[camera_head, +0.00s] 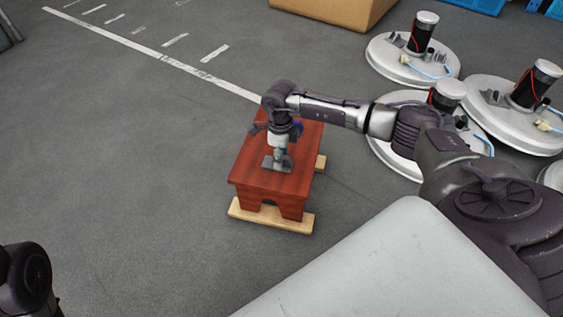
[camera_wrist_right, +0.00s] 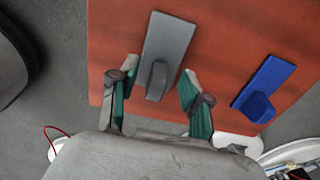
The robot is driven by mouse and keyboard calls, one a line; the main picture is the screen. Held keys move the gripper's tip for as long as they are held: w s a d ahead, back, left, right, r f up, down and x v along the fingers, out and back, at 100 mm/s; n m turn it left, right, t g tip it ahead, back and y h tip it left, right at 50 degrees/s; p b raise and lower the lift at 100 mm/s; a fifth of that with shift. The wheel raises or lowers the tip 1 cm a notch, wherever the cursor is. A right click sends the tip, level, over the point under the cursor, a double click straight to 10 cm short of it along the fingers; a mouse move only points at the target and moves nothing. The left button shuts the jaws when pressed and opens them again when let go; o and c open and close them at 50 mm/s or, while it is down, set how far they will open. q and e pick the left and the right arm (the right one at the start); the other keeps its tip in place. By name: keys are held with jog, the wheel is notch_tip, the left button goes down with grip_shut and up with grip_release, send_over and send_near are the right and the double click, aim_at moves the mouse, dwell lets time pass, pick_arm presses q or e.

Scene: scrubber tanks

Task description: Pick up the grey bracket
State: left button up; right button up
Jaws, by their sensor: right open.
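The grey bracket (camera_wrist_right: 168,48) lies on the red-brown wooden table (camera_wrist_right: 225,45), a flat plate with a raised block at its near end. In the head view the grey bracket (camera_head: 268,163) shows partly under my right gripper (camera_head: 279,158). In the right wrist view my right gripper (camera_wrist_right: 152,90) is open, with one finger on each side of the bracket's near end. I cannot tell whether the fingers touch it. My left gripper is not in view; only a part of my left arm shows at the lower left.
A blue bracket (camera_wrist_right: 265,85) lies on the table right of the grey one. The table (camera_head: 255,180) stands on wooden slats (camera_head: 270,217). White round scrubber lids (camera_head: 415,60) with black motors fill the floor at right. A cardboard box (camera_head: 335,10) stands behind.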

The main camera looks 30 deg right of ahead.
jog(key=shift+f, duration=0.8)
jog(key=shift+r, duration=0.1)
grip_shut()
